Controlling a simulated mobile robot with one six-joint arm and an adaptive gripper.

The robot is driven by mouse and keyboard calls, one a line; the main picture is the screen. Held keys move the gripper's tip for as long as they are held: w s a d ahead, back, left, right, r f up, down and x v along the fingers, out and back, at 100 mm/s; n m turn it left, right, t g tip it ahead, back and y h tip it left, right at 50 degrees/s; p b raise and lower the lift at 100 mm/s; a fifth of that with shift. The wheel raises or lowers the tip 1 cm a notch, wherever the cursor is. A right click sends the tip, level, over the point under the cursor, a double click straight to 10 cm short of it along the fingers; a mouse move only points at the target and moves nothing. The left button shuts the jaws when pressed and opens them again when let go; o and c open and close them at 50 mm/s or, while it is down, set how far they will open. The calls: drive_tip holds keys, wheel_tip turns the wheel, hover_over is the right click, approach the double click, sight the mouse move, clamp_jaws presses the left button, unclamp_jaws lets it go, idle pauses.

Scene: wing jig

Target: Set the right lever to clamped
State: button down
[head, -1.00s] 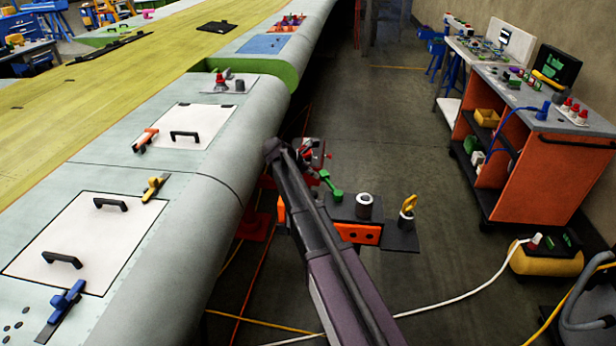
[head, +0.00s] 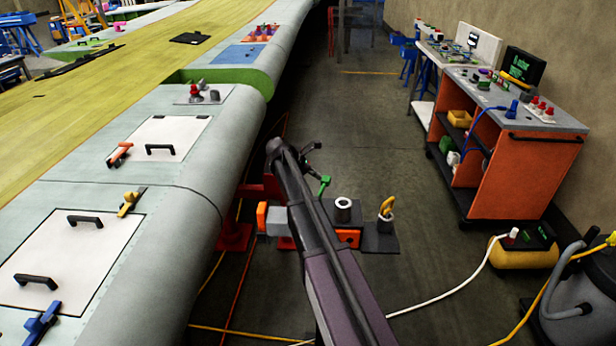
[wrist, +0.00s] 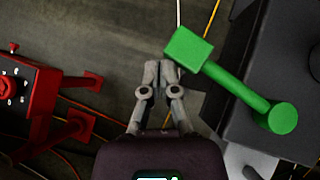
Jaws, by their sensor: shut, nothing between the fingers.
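A green lever (wrist: 234,82) shows in the wrist view at the upper right. Its block-shaped handle points to the upper left and its round pivot end is at the lower right, by a dark block. In the head view a green lever (head: 324,185) shows just right of my arm, partly hidden by it. My gripper (wrist: 163,68) is shut and empty in the wrist view. Its fingertips are just left of the green handle, close to it; I cannot tell whether they touch. Which end of the lever's travel means clamped is not marked in view.
The wing (head: 205,165) lies left; an orange cart (head: 515,165) stands right.

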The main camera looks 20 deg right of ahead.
sight(330, 177)
drive_tip(key=shift+m+g, duration=0.6)
drive_tip(key=shift+m, duration=0.2)
drive_tip(key=shift+s+d, duration=0.45)
drive_tip(key=shift+d, duration=0.25)
drive_tip(key=shift+s+d, duration=0.4)
drive_tip(key=shift+d, duration=0.3)
drive_tip(key=shift+s+d, duration=0.45)
drive_tip(key=shift+d, duration=0.25)
drive_tip(key=shift+w, duration=0.1)
drive_tip(key=shift+w+a, duration=0.3)
drive_tip(key=shift+w, duration=0.2)
drive_tip(key=w+a+r+p, duration=0.5)
drive_tip(key=w+r+p, duration=0.2)
drive_tip(key=w, duration=0.1)
drive_tip(key=shift+w, duration=0.25)
drive_tip(key=shift+s, duration=0.15)
